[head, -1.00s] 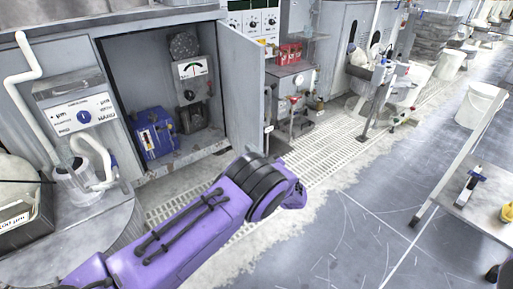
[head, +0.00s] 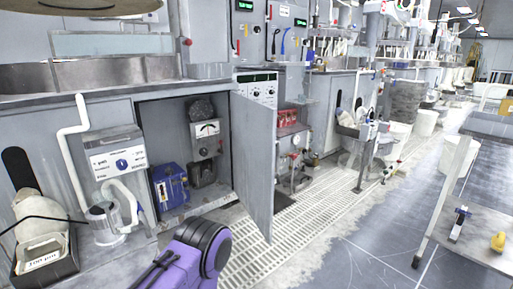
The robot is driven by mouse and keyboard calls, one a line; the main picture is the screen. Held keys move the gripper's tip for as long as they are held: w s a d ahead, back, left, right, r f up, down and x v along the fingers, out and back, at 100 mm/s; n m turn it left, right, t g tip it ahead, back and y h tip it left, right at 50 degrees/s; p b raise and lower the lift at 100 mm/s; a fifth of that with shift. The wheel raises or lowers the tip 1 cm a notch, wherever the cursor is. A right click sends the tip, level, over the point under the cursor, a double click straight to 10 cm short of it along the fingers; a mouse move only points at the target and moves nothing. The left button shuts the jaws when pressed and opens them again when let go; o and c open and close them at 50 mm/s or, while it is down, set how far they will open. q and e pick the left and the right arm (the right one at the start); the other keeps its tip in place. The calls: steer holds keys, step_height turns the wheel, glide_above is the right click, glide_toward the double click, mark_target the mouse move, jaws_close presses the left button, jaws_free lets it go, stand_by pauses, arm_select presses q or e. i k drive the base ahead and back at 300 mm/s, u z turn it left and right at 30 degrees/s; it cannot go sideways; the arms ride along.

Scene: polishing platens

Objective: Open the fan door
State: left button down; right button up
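A grey cabinet door (head: 253,160), which I take for the fan door, stands swung well open on the right side of a low cabinet. Inside the cabinet (head: 145,130) are a blue box (head: 170,186), a gauge unit (head: 207,137) and dark round parts (head: 201,109). A purple and black part of my arm shows at the bottom edge, in front of the cabinet and apart from the door in the picture. Neither of my grippers shows.
A grey panel box (head: 115,152) with white pipes stands left of the cabinet. A slatted floor grating (head: 250,262) runs in front of it. A table (head: 475,230) with a yellow object (head: 498,242) is at the right. The floor between is clear.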

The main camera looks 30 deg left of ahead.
mark_target(254, 123)
steer(key=u, duration=0.45)
steer(key=i, duration=1.45)
steer(key=z, duration=0.5)
